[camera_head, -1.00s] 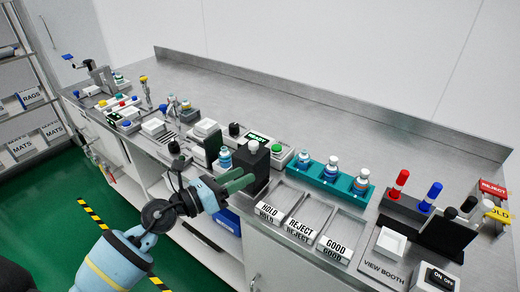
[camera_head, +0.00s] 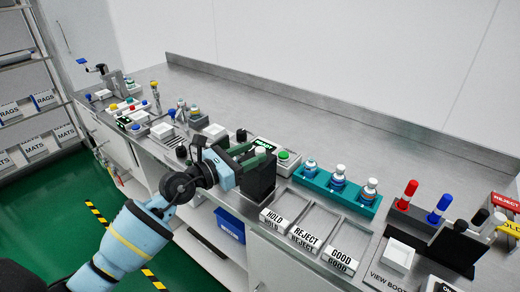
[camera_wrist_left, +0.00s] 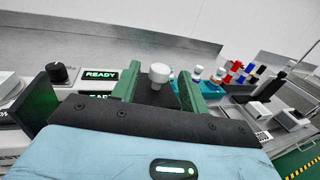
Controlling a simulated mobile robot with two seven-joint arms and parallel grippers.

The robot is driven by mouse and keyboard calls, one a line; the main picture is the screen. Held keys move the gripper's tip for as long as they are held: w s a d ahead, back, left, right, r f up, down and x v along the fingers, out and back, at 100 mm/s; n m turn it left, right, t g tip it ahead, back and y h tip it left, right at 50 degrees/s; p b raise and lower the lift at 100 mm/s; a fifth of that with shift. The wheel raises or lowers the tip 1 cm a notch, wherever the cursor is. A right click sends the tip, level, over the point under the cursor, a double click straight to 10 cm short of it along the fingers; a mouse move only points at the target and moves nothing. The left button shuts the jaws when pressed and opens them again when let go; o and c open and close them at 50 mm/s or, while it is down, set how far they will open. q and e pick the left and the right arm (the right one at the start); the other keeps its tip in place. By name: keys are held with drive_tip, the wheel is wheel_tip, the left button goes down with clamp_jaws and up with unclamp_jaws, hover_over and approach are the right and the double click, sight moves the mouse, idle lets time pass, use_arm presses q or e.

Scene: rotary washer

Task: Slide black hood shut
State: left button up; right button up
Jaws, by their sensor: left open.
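The black hood (camera_head: 259,181) is a dark upright block at the front edge of the bench, with a white knob (camera_head: 261,151) on top. My left gripper (camera_head: 256,155) is at the hood's top, its green fingers open. In the left wrist view the white knob (camera_wrist_left: 157,74) stands between the two spread fingers, and part of the hood (camera_wrist_left: 146,88) shows there. I cannot tell whether either finger touches the knob. A dark upright panel (camera_wrist_left: 37,104) stands apart to the left in that view. My right gripper is not in view.
A lit READY display (camera_wrist_left: 100,75) and a black dial (camera_wrist_left: 59,73) are beside the hood. A green button (camera_head: 284,155) and a teal rack (camera_head: 330,193) with three vials stand to its right. HOLD, REJECT and GOOD trays (camera_head: 306,238) line the front edge. The rear bench is clear.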

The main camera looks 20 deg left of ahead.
sight(256, 152)
use_arm(q)
drive_tip(key=shift+x, duration=1.75)
clamp_jaws()
